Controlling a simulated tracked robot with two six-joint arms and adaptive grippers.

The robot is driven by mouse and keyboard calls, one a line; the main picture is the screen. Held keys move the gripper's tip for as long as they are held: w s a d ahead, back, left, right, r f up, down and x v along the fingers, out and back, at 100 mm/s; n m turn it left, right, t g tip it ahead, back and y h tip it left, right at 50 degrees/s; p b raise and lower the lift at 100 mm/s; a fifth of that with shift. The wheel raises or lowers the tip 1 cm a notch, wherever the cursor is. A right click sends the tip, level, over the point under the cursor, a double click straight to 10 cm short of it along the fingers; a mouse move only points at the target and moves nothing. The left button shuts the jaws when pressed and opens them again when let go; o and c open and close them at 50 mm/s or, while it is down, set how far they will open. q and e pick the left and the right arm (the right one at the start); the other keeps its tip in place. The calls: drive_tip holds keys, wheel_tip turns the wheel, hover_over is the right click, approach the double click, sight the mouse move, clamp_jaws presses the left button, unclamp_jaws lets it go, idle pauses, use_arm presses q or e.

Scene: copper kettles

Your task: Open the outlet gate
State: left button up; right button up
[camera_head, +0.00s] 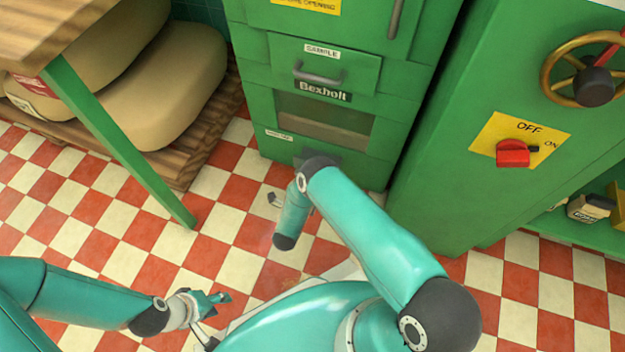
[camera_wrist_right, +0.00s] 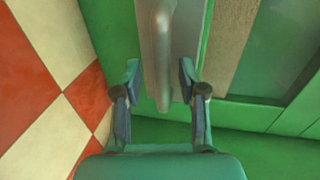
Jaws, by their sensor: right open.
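The outlet gate's grey metal part (camera_head: 325,155) shows at the foot of the green Bexholt cabinet, below its dark window, partly hidden by my right arm. In the right wrist view a long grey metal piece (camera_wrist_right: 157,45) reaches down between the fingers of my right gripper (camera_wrist_right: 159,85). The gripper is open, with a finger on each side of the piece and a gap on the left. I cannot tell whether the right finger touches it. In the head view my right arm mostly hides this gripper. My left gripper (camera_head: 208,303) is low at the left, over the floor, away from the cabinet; its jaw state is unclear.
The SAMPLE drawer (camera_head: 322,70) is above the window. At the right a green cabinet carries a red switch (camera_head: 513,153) and a brass wheel (camera_head: 585,70). Sacks (camera_head: 165,90) lie on a wooden pallet at the left, beside a green table leg (camera_head: 120,145). Checkered floor is clear between.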

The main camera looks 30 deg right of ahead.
drive_tip(key=v, duration=1.1)
drive_tip(key=shift+s+d+f, duration=0.1)
drive_tip(key=shift+d, duration=0.1)
drive_tip(key=w+d+r+n+y, duration=0.1)
drive_tip(key=w+d+r+y, duration=0.2)
drive_tip(key=w+d+r, duration=0.55)
drive_tip(key=s+a+n+g+y, duration=0.5)
drive_tip(key=s+a+n+y, duration=0.25)
drive_tip(key=s+n, duration=0.45)
drive_tip(key=s+a+n+g+y, duration=0.55)
drive_tip(key=s+a+n, duration=0.25)
drive_tip(key=s+n, duration=0.45)
wheel_tip(320, 180, up, 37)
drive_tip(key=t+p, duration=0.1)
drive_tip(key=p, duration=3.7)
drive_tip(key=shift+w+r+p, duration=0.2)
drive_tip(key=shift+w+p, duration=0.1)
drive_tip(key=shift+w, duration=0.05)
